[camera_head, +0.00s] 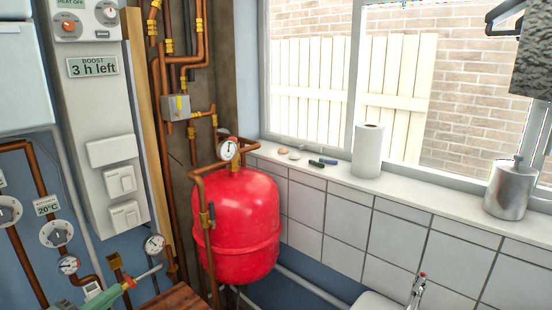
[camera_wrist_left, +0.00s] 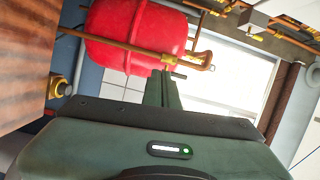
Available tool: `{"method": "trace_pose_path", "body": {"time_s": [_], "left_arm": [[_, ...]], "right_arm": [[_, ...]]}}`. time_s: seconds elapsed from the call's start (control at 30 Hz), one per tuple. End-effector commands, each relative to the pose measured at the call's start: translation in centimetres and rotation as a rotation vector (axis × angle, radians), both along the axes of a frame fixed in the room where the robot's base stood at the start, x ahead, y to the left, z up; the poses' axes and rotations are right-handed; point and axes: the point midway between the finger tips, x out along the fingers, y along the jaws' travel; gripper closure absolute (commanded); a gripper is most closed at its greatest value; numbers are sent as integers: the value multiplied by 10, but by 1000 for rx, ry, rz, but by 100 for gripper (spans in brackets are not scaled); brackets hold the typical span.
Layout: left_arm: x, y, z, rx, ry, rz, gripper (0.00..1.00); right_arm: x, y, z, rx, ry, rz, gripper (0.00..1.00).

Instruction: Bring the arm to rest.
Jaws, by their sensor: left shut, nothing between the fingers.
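My left gripper (camera_wrist_left: 161,88) shows in the left wrist view. Its two dark grey-green fingers are together, with nothing between them. Behind the fingertips are the red pressure tank (camera_wrist_left: 135,35) and a copper pipe (camera_wrist_left: 120,45); I cannot tell how far the fingers are from them. In the head view I cannot make out the left gripper clearly. My right gripper does not show in either view.
The red tank (camera_head: 236,230) stands in the corner among copper pipes. The control panel (camera_head: 97,110) is at left. A windowsill (camera_head: 425,199) carries a paper roll (camera_head: 368,151) and a metal dispenser (camera_head: 510,190). A wooden surface (camera_head: 178,298) lies below; a tap (camera_head: 416,292) is lower right.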

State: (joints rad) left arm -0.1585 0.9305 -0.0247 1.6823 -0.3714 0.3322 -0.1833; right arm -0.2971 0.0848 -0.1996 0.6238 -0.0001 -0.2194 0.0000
Motion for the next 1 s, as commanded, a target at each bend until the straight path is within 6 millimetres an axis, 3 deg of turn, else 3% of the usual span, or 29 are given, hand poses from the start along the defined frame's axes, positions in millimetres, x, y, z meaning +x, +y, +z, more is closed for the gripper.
{"method": "trace_pose_path", "body": {"time_s": [0.27, 0.53, 0.67, 0.8, 1.0], "left_arm": [[-5, -13, -27, -134, 81, 137, 100], [-32, -33, -76, -362, 267, 382, 100], [-70, -54, -115, -529, 454, 570, 100], [-131, -84, -154, -688, 702, 771, 100], [-198, -119, -176, -799, 954, 940, 100]], "right_arm": [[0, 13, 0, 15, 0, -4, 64], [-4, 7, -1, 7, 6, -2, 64], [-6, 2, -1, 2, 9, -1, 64], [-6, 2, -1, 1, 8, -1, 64], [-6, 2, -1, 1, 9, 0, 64]]}}
